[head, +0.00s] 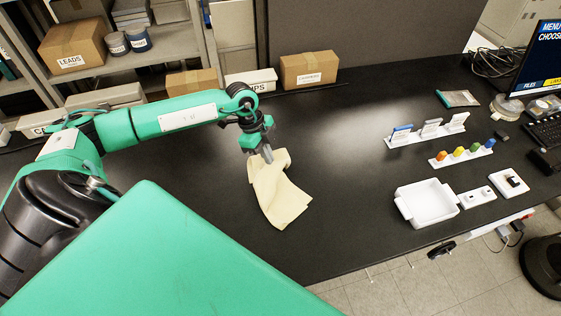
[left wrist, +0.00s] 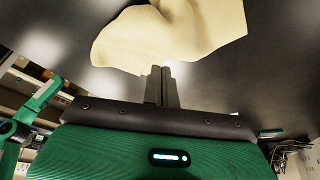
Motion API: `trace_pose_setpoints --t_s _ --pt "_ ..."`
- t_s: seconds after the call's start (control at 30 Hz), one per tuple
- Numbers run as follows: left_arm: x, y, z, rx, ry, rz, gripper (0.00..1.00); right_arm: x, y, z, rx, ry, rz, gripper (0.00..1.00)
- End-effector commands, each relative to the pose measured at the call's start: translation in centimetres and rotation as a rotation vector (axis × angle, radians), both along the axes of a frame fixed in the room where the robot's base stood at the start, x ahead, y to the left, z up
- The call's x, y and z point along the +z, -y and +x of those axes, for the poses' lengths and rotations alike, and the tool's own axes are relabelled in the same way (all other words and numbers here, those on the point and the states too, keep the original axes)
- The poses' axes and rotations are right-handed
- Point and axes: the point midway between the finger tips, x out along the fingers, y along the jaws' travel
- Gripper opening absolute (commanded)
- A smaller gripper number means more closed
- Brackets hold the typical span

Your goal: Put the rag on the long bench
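The pale yellow rag (head: 280,200) is at the middle of the long black bench (head: 350,140) in the head view, creased and draped toward the bench's front edge. My left gripper (head: 267,154) points down at the rag's upper left part. In the left wrist view its fingers (left wrist: 160,72) are close together, with the rag (left wrist: 170,35) at their tips; they appear shut on a fold of it. The rag's lower end appears at or very near the bench top; I cannot tell if all of it touches. My right gripper is not in view.
Cardboard boxes (head: 309,68) stand along the back of the bench. On the right are a white tray (head: 426,203), a rack of coloured pieces (head: 462,154), a white holder (head: 426,131) and a monitor (head: 535,60). The bench is clear between the rag and these.

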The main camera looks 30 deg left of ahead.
Motion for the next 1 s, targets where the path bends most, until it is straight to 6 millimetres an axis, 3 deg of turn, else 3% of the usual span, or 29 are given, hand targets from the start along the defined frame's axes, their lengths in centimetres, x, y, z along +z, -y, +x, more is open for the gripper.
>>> trace_pose_setpoints --t_s 0.17,0.4,0.8,1.0 --pt "-0.4 -2.0 2.3 0.003 0.0 -0.001 0.0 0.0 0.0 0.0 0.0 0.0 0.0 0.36" --pt "-3.0 -1.9 2.0 0.0 -0.002 0.0 0.0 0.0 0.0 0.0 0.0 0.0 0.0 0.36" --pt "-3.4 -1.9 2.0 0.001 -0.001 0.0 0.0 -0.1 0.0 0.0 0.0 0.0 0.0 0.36" --pt "-5.1 -1.8 2.0 0.0 -0.002 0.0 0.0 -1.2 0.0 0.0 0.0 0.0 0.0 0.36"
